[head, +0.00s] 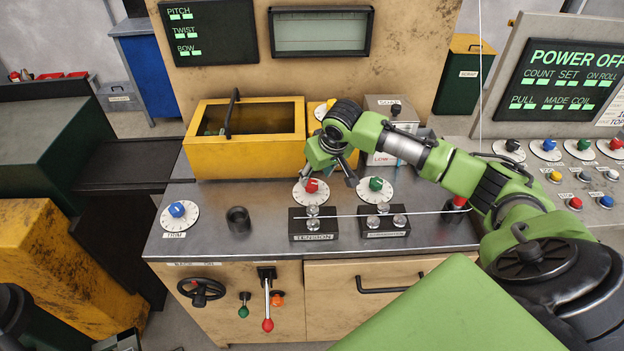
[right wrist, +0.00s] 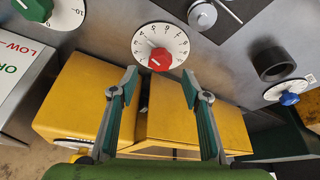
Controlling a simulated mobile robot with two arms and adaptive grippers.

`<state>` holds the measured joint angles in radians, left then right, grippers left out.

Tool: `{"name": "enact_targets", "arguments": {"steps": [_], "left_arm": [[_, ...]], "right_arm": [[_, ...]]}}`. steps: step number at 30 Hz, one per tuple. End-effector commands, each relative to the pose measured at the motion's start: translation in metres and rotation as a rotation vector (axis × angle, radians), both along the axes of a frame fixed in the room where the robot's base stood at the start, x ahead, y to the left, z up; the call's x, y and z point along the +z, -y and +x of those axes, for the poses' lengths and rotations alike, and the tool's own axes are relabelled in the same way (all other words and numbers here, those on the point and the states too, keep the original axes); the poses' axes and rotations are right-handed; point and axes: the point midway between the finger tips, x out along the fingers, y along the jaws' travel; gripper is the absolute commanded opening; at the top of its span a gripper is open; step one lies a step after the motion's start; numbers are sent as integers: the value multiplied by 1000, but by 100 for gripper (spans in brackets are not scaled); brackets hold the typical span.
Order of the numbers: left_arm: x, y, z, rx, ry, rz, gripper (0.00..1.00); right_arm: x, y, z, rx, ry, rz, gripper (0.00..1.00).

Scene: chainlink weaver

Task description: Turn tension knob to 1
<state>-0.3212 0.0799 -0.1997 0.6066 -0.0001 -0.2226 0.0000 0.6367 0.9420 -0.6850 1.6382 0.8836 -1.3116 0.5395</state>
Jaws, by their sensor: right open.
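The tension knob is a red knob (head: 311,186) on a white numbered dial, just behind the block labelled TENSION (head: 313,237) on the metal bench. It also shows in the right wrist view as the red knob (right wrist: 160,59), near the top middle. My right gripper (head: 330,175) is open and empty, above and close to the dial. In the right wrist view its two fingers (right wrist: 160,88) stand apart, to either side of the knob in the picture; I see no contact. My left gripper is not in view.
A green knob (head: 376,184) on a similar dial stands close to the right. A blue TRIM knob (head: 177,209) and a black cup (head: 238,219) are to the left. A yellow box with a dark window (head: 240,145) stands behind. A pale strand crosses over the metal posts.

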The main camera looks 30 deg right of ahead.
Motion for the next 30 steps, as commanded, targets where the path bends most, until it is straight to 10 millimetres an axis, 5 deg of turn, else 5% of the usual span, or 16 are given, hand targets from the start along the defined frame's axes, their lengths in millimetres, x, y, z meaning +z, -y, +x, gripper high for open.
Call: {"name": "enact_targets", "arguments": {"steps": [11, 22, 27, 30], "left_arm": [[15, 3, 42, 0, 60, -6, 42], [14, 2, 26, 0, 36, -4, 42], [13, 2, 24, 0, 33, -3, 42], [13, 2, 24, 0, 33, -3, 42]], "right_arm": [[-51, 2, 21, 0, -1, 0, 43], [-57, 2, 23, 2, 1, -1, 43], [-56, 2, 23, 1, 1, -2, 5], [-56, 2, 23, 1, 1, -2, 6]]}}
